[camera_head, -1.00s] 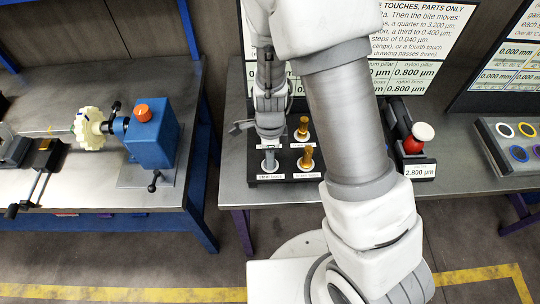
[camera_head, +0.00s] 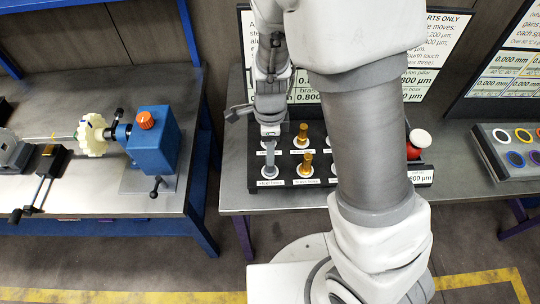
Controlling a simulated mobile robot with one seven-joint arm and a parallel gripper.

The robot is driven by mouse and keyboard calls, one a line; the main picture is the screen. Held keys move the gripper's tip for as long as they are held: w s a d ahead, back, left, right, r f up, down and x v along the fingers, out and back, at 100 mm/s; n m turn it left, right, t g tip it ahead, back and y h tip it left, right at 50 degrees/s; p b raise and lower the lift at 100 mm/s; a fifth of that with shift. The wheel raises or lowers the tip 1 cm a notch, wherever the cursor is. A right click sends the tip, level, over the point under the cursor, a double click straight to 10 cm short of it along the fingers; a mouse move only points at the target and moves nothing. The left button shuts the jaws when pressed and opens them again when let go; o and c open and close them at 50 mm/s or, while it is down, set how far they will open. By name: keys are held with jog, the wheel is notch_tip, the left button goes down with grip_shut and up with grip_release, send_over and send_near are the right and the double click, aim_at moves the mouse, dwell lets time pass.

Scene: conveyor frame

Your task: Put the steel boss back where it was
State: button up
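The steel boss (camera_head: 270,158) is a slim grey pin. It appears upright over the white disc at the front left of the black tray (camera_head: 287,185), behind a small label. My gripper (camera_head: 270,131) is right above the boss's upper end, pointing down. Whether its fingers touch or hold the boss cannot be made out, nor whether they are open or shut. Two brass-coloured pins stand on white discs to the right, a rear one (camera_head: 302,131) and a front one (camera_head: 306,163). My arm hides the right part of the tray.
A red and white knob (camera_head: 420,138) stands right of my arm. A board with coloured rings (camera_head: 512,150) lies farther right. On the left bench are a blue machine (camera_head: 153,145) and a cream gear wheel (camera_head: 91,136). A text panel (camera_head: 430,60) stands behind.

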notch_tip(320, 180, up, 5)
jog(key=shift+r+p, duration=0.1)
jog(key=shift+p, duration=0.25)
jog(key=s+d+r+n+t, duration=0.2)
jog(key=s+d+r+n, duration=0.3)
jog(key=r+n, duration=0.4)
jog(key=s+d+r+n+t, duration=0.3)
jog(key=s+d+r+n, duration=0.2)
jog(key=r, duration=0.7)
jog(key=s+n, duration=0.2)
jog(key=n, duration=0.2)
jog(key=shift+s+d+t, duration=0.2)
jog(key=shift+d+t, duration=0.1)
jog(key=shift+d, duration=0.05)
jog(key=shift+d, duration=0.1)
